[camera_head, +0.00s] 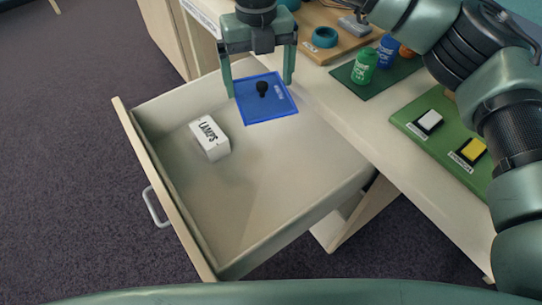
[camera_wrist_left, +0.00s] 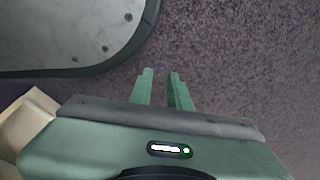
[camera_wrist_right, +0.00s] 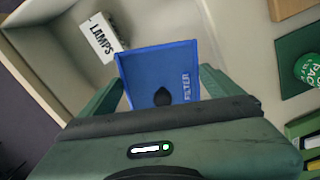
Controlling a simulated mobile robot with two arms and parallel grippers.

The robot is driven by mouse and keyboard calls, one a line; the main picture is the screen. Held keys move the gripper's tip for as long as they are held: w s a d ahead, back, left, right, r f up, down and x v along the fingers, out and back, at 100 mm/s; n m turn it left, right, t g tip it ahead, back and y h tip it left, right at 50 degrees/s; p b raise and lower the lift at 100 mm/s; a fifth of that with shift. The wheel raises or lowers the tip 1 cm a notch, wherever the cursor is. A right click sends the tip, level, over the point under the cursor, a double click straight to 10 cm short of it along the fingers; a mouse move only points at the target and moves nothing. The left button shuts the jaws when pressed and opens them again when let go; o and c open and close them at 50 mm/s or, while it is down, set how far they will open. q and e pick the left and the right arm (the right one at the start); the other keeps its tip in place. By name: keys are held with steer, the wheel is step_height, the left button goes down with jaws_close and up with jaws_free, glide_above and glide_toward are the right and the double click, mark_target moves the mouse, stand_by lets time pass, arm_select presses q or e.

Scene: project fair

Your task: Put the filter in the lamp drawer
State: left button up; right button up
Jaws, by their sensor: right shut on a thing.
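The filter (camera_head: 266,110) is a flat blue square panel with a black knob. My right gripper (camera_head: 260,88) is shut on its opposite edges; the right wrist view shows the filter (camera_wrist_right: 165,66) between the fingers. It is over the back part of the open drawer (camera_head: 235,205); its height above the drawer floor is hard to tell. A white box marked LAMPS (camera_head: 209,138) sits inside the drawer, left of the filter and apart from it. My left gripper (camera_wrist_left: 161,73) has its fingers a little apart, empty, over the dark carpet.
The desk top beside the drawer holds a green mat with a green can (camera_head: 364,66) and a blue can (camera_head: 387,50), a wooden board with a teal ring (camera_head: 324,37), and a green board (camera_head: 450,130) with white and yellow pieces. The drawer's front half is clear.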

steer(key=shift+a+f+m, duration=0.25)
steer(key=shift+m, duration=0.05)
steer(key=shift+f, duration=0.35)
glide_above(260, 149)
step_height(260, 149, down, 14)
steer(key=shift+r+b, duration=0.15)
steer(key=shift+b, duration=0.25)
steer(key=shift+f, duration=0.95)
step_height(260, 149, down, 3)
steer(key=shift+f, duration=0.15)
arm_select(q)
steer(key=w+r, duration=0.2)
steer(key=shift+w+d+r, duration=0.2)
steer(key=shift+w+r, duration=0.05)
steer(key=shift+w, duration=0.15)
arm_select(e)
steer(key=shift+f, duration=0.15)
